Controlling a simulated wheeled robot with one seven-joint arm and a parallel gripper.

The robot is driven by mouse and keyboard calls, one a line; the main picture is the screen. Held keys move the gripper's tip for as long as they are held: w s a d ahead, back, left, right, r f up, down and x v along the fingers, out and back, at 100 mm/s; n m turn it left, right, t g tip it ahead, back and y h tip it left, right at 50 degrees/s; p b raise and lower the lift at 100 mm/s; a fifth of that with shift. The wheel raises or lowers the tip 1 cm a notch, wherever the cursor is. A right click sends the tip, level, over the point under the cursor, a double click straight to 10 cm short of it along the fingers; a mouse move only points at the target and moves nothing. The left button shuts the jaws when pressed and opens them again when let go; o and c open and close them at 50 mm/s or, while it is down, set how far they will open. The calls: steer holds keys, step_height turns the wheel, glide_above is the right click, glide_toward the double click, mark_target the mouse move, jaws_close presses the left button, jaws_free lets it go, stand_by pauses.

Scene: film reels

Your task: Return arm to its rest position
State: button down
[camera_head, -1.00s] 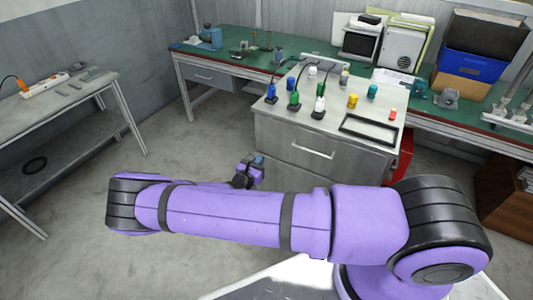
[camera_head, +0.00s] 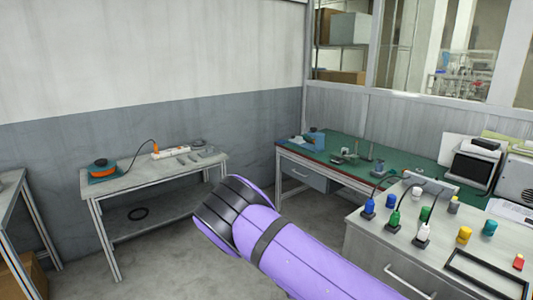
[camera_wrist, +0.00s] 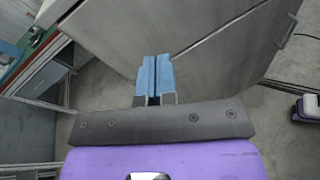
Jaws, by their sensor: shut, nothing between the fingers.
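My purple arm (camera_head: 300,262) reaches in from the bottom right of the head view, its dark elbow joint near the picture's middle. My gripper is hidden in the head view. In the wrist view my gripper (camera_wrist: 153,78) shows two blue fingers side by side, shut with nothing between them. The fingers point toward the grey side of a cabinet (camera_wrist: 190,35). I cannot tell how far they are from it.
A metal cabinet (camera_head: 375,254) at right carries several coloured plugs and a black frame (camera_head: 487,276). A green-topped bench (camera_head: 345,150) stands behind. A grey side table (camera_head: 130,189) with a power strip (camera_head: 171,152) stands left. Bare floor (camera_head: 175,265) lies between.

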steer(key=s+d+r+m+g+y, duration=0.25)
steer(key=s+r+m, duration=0.2)
steer(key=r, duration=0.55)
steer(key=s+d+r+m+g+y, duration=0.1)
steer(key=s+r+m+y, duration=0.3)
steer(key=r, duration=0.7)
steer(key=s+d+r+m+g+y, duration=0.25)
steer(key=r+m+y, duration=0.2)
steer(key=r, duration=0.55)
steer(key=s+r+m+t+y, duration=0.2)
steer(key=s+r+m+t, duration=0.1)
steer(key=s+r, duration=0.4)
steer(key=s+r+m+t+y, duration=0.1)
steer(key=s+r+m+t, duration=0.1)
steer(key=s+r, duration=0.6)
steer(key=s+m, duration=0.1)
steer(key=s, duration=0.5)
steer(key=shift+a+t+y, duration=0.25)
steer(key=shift+t+y, duration=0.15)
steer(key=shift+w, duration=0.1)
